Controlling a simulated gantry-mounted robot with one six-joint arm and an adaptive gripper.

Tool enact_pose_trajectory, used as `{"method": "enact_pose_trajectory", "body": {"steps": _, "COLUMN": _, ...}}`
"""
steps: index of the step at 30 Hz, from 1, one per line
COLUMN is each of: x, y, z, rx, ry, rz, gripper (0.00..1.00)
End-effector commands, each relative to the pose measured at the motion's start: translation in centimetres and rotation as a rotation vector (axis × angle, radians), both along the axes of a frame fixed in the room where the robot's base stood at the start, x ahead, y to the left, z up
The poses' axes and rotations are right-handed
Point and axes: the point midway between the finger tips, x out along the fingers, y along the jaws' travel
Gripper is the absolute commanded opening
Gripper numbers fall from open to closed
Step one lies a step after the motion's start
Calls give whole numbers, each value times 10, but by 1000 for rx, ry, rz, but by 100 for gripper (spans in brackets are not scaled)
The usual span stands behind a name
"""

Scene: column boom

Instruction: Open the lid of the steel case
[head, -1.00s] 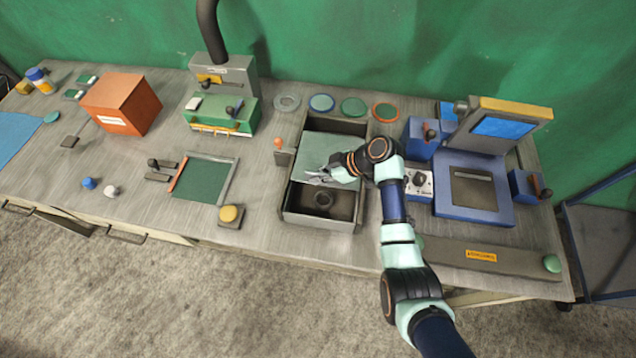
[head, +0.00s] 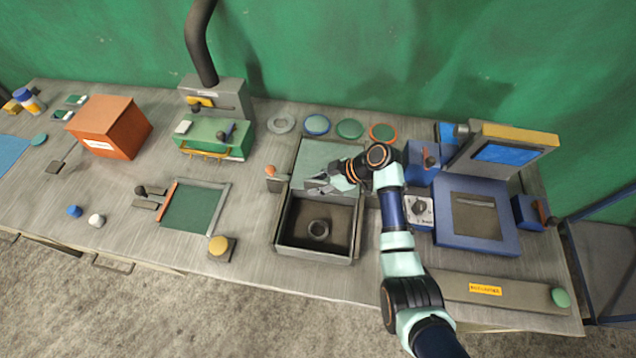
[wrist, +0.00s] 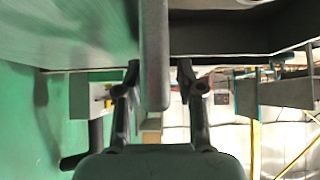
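The steel case (head: 284,243) is an open-topped grey box in the middle of the bench. Its greenish-grey lid (head: 318,152) lies flat over the rear part, leaving the front part uncovered. My gripper (head: 318,184) is at the lid's front edge. In the wrist view a grey bar (wrist: 155,60), apparently the lid's handle, stands between the two fingers of my gripper (wrist: 158,75). The fingers are apart, with a gap visible at the right finger; contact at the left finger is unclear.
A small lever with an orange knob (head: 270,171) stands left of the case. A blue machine (head: 475,215) and a dial box (head: 419,210) stand to the right. Several round discs (head: 349,129) lie behind. A yellow button (head: 218,245) sits at front left.

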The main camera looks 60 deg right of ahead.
Motion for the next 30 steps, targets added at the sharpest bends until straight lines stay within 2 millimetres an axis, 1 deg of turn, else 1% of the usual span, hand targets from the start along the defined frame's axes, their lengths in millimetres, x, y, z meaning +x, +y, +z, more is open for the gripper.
{"method": "enact_pose_trajectory", "body": {"steps": 5, "x": -1, "y": 0, "z": 0, "rx": 0, "ry": 0, "rz": 0, "gripper": 38}}
{"method": "enact_pose_trajectory", "body": {"steps": 8, "x": -6, "y": -2, "z": 6, "rx": 0, "ry": -1, "rz": -1, "gripper": 38}}
{"method": "enact_pose_trajectory", "body": {"steps": 11, "x": -19, "y": -7, "z": 20, "rx": -2, "ry": -2, "rz": -3, "gripper": 38}}
{"method": "enact_pose_trajectory", "body": {"steps": 18, "x": -59, "y": -20, "z": 63, "rx": -3, "ry": -2, "rz": -4, "gripper": 38}}
{"method": "enact_pose_trajectory", "body": {"steps": 21, "x": -71, "y": -23, "z": 75, "rx": -3, "ry": -1, "rz": -1, "gripper": 38}}
{"method": "enact_pose_trajectory", "body": {"steps": 24, "x": -79, "y": -25, "z": 82, "rx": 0, "ry": 0, "rz": -1, "gripper": 38}}
{"method": "enact_pose_trajectory", "body": {"steps": 30, "x": -81, "y": -25, "z": 85, "rx": 0, "ry": 0, "rz": 0, "gripper": 38}}
